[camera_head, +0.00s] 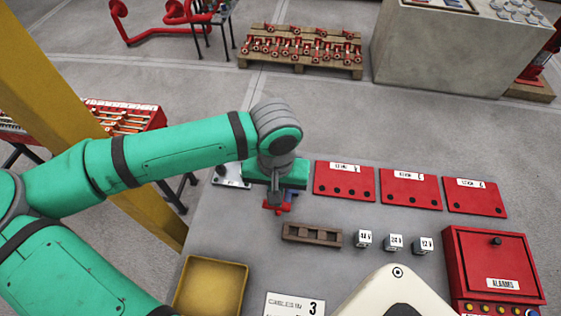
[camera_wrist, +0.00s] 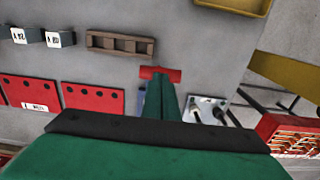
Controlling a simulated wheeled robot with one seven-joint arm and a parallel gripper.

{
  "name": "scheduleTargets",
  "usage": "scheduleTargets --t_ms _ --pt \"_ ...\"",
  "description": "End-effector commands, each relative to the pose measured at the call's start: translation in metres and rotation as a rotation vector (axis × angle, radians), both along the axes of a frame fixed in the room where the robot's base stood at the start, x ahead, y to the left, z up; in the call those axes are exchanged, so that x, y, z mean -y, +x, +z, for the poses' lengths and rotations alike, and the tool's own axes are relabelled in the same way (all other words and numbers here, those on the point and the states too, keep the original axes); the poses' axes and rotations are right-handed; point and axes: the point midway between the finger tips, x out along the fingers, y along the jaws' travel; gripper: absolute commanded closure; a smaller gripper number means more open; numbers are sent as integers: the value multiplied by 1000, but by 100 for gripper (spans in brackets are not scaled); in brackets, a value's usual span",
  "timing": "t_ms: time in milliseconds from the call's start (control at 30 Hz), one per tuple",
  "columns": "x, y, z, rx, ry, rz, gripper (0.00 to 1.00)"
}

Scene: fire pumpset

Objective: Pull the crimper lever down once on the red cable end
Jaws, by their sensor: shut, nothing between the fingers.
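My gripper (camera_head: 275,197) points down over the grey table at the table's far left part. Its fingers are closed together, and they also show in the wrist view (camera_wrist: 161,84). A red bar, which looks like the crimper's lever handle (camera_wrist: 160,73), lies crosswise right at the fingertips; it shows in the head view as a small red piece (camera_head: 284,208). I cannot tell whether the fingers touch it. A blue part (camera_wrist: 141,102) beside the fingers is mostly hidden by them. The red cable end cannot be made out apart from these parts.
A metal plate with posts (camera_head: 232,179) stands left of my gripper. A brown slotted block (camera_head: 312,235) and several white-labelled cubes (camera_head: 395,242) lie nearer. Red panels (camera_head: 345,181) line the back. A yellow tray (camera_head: 211,288) and red alarm box (camera_head: 493,262) stand in front.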

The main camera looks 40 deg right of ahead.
Motion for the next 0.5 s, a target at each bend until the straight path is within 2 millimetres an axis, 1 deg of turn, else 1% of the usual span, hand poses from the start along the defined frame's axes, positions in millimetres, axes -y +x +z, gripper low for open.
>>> scheduleTargets --t_ms 267,500 --pt "-1 -1 -2 -3 2 -1 100" --pt "-1 -1 -14 -3 3 0 100"
